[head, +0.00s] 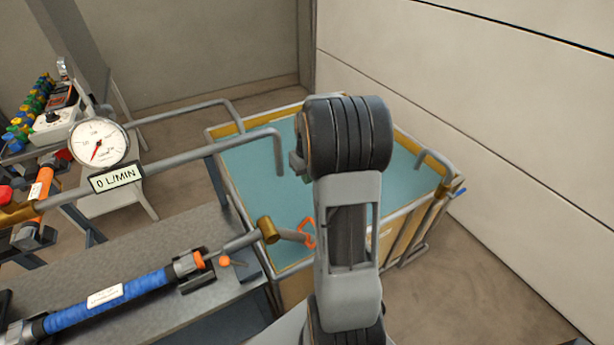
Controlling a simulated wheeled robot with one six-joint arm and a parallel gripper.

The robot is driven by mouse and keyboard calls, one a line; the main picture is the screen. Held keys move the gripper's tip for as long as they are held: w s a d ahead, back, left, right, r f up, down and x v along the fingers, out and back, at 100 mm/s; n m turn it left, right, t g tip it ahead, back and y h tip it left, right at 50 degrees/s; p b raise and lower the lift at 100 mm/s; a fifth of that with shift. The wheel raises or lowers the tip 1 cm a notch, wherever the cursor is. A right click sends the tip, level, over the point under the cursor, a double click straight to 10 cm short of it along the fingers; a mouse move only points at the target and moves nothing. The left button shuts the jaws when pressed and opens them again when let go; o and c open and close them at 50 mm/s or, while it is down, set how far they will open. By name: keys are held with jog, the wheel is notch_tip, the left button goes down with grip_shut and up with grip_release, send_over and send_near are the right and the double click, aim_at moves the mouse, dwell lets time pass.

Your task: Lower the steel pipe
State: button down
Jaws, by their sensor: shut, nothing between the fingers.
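A short steel pipe (290,235) reaches out from a brass joint (268,230) at the bench end, over the near-left edge of the tank. An orange loop-shaped handle (308,232) is at its outer end, partly beside my arm in the picture. The pipe looks roughly level, but its far end is partly hidden. A longer steel pipe (205,157) runs from the gauge and bends down over the tank. My arm stands in the middle of the view and hides what is behind it. I cannot make out my gripper's fingers.
The tank (245,165) holds blue-green water inside a wooden-sided frame. A bench (150,265) carries a blue hose (110,297) with an orange-ended coupling. A round gauge (99,142) sits above a "0 L/MIN" sign (117,178). Bare floor lies right of the tank.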

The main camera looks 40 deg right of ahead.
dwell(0.3)
jog(key=c, duration=1.1)
grip_release()
notch_tip(320, 180, up, 14)
jog(key=shift+d, duration=0.35)
jog(key=shift+s+f, duration=0.1)
